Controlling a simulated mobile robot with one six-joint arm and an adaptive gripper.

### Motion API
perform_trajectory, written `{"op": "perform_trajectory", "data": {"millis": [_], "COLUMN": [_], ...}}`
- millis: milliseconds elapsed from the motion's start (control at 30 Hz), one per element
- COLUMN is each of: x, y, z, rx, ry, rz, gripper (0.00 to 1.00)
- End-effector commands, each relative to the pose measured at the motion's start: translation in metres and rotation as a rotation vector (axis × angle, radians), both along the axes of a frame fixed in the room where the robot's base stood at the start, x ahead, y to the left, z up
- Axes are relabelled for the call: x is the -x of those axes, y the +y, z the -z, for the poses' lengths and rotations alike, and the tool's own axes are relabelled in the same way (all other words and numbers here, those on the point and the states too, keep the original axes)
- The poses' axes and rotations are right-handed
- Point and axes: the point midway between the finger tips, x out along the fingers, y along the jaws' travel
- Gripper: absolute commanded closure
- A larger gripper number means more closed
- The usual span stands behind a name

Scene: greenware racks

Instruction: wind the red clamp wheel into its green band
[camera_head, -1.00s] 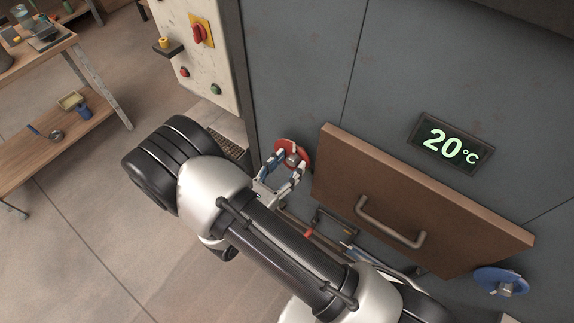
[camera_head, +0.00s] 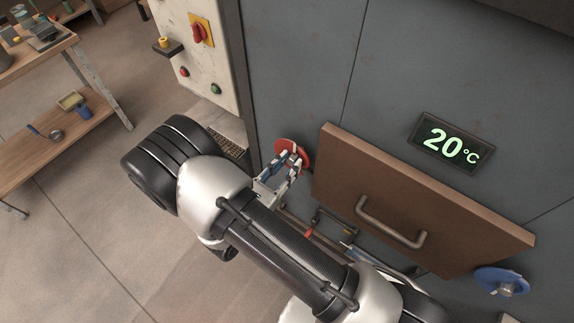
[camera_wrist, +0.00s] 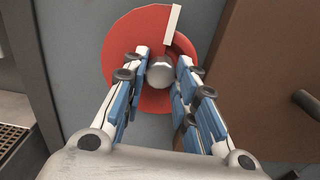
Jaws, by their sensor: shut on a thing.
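The red clamp wheel (camera_head: 304,151) is on the grey panel, left of the brown door. It also shows as a red disc with a pale pointer bar and a round metal hub in the wrist view (camera_wrist: 120,55). My gripper (camera_head: 291,158) is at the wheel's face. In the wrist view its blue-padded fingers (camera_wrist: 161,72) are on either side of the hub, shut on the wheel's middle. The pointer bar points up and slightly right. I cannot see a green band in either view; part of the wheel is hidden behind my fingers.
A brown door (camera_head: 400,205) with a bar handle (camera_head: 390,222) is right of the red wheel. A blue wheel (camera_head: 501,281) is at its lower right. A display (camera_head: 448,144) reads 20°C. A control box (camera_head: 200,60) stands at upper left.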

Motion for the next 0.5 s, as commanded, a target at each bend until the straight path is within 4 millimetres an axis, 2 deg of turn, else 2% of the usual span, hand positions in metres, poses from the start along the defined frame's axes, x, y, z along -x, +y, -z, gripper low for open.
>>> {"op": "perform_trajectory", "data": {"millis": [267,500], "x": [-0.0002,-0.0002], "y": [0.0003,0.0002], "z": [0.0022,0.0032], "rx": [-0.119,-0.291], "ry": [-0.093,-0.227], "rz": [0.000,0.000], "gripper": [0.97,0.97]}}
